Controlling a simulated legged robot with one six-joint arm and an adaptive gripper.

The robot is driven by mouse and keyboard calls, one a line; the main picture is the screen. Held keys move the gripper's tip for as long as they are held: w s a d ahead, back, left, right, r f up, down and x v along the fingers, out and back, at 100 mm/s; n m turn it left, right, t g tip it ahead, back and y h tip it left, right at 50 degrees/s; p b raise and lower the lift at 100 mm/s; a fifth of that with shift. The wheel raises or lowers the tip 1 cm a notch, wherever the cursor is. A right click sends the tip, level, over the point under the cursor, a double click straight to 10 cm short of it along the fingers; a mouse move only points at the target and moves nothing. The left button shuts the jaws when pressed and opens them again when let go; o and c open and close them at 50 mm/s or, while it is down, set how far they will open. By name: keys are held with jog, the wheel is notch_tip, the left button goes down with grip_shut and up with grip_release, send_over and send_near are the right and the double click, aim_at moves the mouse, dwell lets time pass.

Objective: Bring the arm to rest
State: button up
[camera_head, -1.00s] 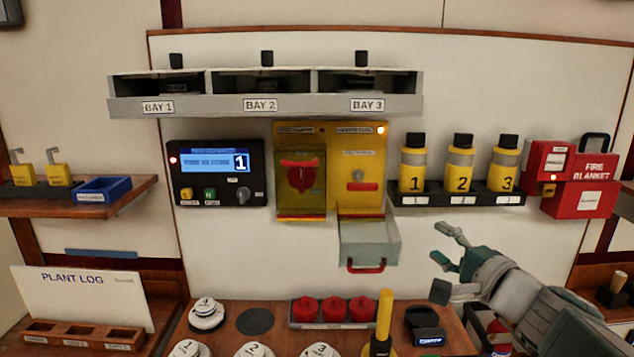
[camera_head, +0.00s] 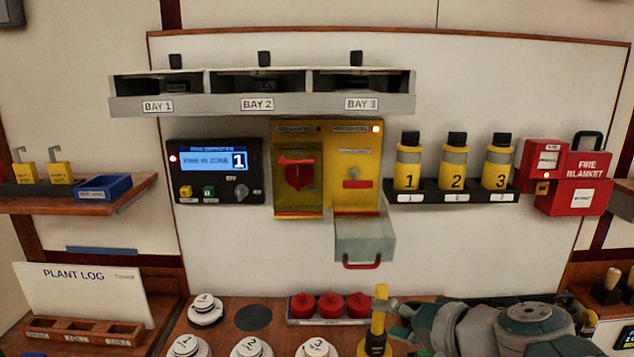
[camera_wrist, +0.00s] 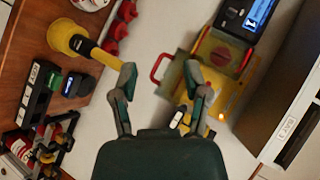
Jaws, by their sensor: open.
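My gripper (camera_head: 385,318) is low at the right front in the head view, over the wooden bench and beside the yellow-handled tool (camera_head: 379,312). In the wrist view my gripper (camera_wrist: 160,84) has its two fingers spread apart with nothing between them. The yellow handle also shows in the wrist view (camera_wrist: 98,53), to the left of the fingers. My arm stretches from the right edge of the head view and hides part of the bench's right side.
Red knobs (camera_head: 330,306) in a rack and several white numbered discs (camera_head: 205,310) sit on the bench. The yellow panel (camera_head: 353,150) has its clear lower cover (camera_head: 364,240) swung out. Yellow bottles (camera_head: 453,165) stand on a shelf, and a red fire blanket box (camera_head: 577,197) hangs right.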

jog(key=s+d+f+n+g+h, duration=0.4)
jog(key=s+f+n+h, duration=0.2)
jog(key=s, duration=0.6)
notch_tip(320, 180, down, 2)
jog(key=shift+d+f+n+h, duration=0.1)
jog(key=shift+d+n+h, duration=0.25)
jog(key=shift+h, duration=0.65)
